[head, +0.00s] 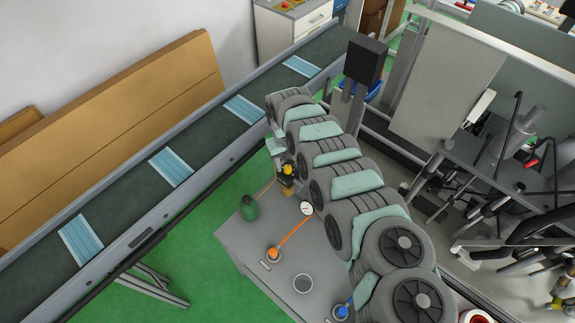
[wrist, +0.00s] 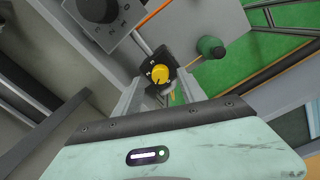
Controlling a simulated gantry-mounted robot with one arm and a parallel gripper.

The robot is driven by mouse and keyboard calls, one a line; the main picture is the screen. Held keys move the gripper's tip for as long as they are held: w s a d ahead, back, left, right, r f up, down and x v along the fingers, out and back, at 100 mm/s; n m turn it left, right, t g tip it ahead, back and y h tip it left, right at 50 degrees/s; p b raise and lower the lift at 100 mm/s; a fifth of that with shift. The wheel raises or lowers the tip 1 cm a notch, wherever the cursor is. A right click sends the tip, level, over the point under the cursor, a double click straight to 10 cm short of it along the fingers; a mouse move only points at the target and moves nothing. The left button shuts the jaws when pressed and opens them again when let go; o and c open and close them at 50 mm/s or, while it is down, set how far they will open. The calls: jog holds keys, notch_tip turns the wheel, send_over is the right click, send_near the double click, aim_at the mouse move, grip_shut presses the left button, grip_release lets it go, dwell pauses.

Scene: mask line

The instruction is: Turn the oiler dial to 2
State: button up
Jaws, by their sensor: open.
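The oiler dial is a yellow round knob (head: 288,170) on a dark block above the grey bench, also seen in the wrist view (wrist: 160,74). Pale marks surround it on the black face, but they are too small to read surely, so I cannot tell its setting. My gripper (wrist: 157,84) is open, its two grey fingers reaching toward the dial, one to each side in the wrist view. Nothing is held, and contact with the knob cannot be made out. In the head view my pale green hand is just above and left of the dial; its fingertips are not clear there.
The grey bench (head: 250,240) carries a green bottle-like part (head: 249,207), a white gauge (head: 306,208), an orange knob (head: 273,254) and a blue knob (head: 341,311). A larger dark dial (wrist: 98,8) is near the dial. A conveyor (head: 205,138) with blue masks runs behind.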

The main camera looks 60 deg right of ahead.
aim_at(288, 169)
jog(key=shift+d+f, duration=0.1)
jog(key=shift+f, duration=1.2)
jog(key=shift+c, duration=0.5)
grip_shut()
